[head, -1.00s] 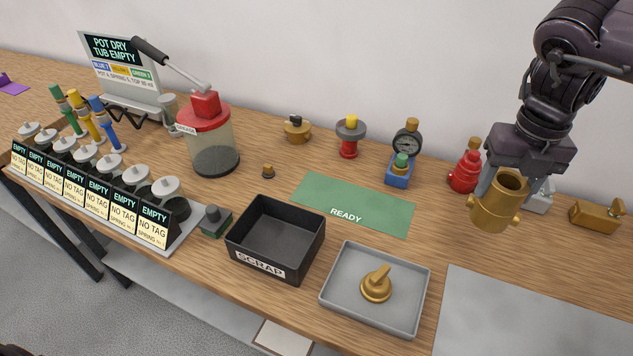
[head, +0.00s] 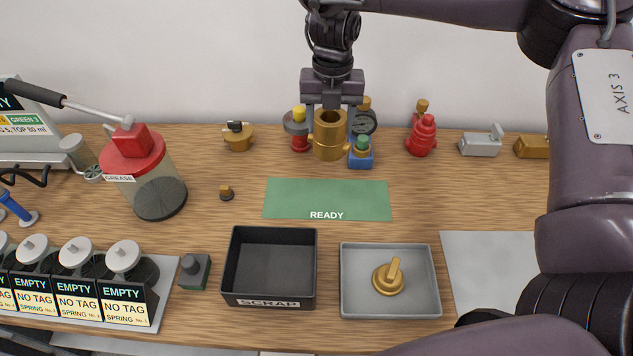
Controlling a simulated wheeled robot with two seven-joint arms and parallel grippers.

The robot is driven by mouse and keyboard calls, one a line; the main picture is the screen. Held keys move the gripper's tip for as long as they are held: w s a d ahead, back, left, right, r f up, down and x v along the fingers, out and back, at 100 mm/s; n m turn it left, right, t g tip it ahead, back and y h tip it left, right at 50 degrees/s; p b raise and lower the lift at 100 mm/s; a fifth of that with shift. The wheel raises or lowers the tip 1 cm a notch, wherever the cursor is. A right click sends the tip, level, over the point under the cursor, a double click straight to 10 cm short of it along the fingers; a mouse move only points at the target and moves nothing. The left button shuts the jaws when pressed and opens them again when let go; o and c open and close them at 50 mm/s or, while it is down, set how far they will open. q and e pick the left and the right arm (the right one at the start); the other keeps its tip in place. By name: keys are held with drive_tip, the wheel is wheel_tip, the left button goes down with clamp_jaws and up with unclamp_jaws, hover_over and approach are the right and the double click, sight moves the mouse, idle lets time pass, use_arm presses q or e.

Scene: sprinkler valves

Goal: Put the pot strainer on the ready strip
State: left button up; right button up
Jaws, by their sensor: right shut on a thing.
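My right gripper (head: 330,112) is shut on a brass pot strainer (head: 330,142), a hollow cylinder with small side stubs. It holds the strainer upright, open end up, beyond the far edge of the ready strip. The green ready strip (head: 328,196) lies flat on the bench, marked READY, with nothing on it. The strainer partly hides the gauge and the red and yellow part behind it. The fingertips show at both sides of the strainer's rim. My left gripper is not in view.
A black scrap bin (head: 270,262) and a grey tray (head: 391,287) with a brass part (head: 389,277) stand in front of the strip. A blue part with a green cap (head: 361,155) stands close beside the strainer. A red part (head: 422,138) and grease tub (head: 150,175) stand farther out.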

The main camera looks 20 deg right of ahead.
sight(330, 140)
drive_tip(key=shift+w+f+b, duration=0.15)
drive_tip(key=shift+f+b, duration=1.3)
drive_tip(key=shift+f, duration=7)
drive_tip(key=o, duration=1.4)
drive_tip(key=shift+f, duration=0.15)
drive_tip(key=shift+o, duration=0.2)
wheel_tip(330, 140, up, 12)
drive_tip(key=shift+r+p, duration=0.15)
drive_tip(key=shift+p, duration=0.9)
drive_tip(key=shift+s, duration=0.2)
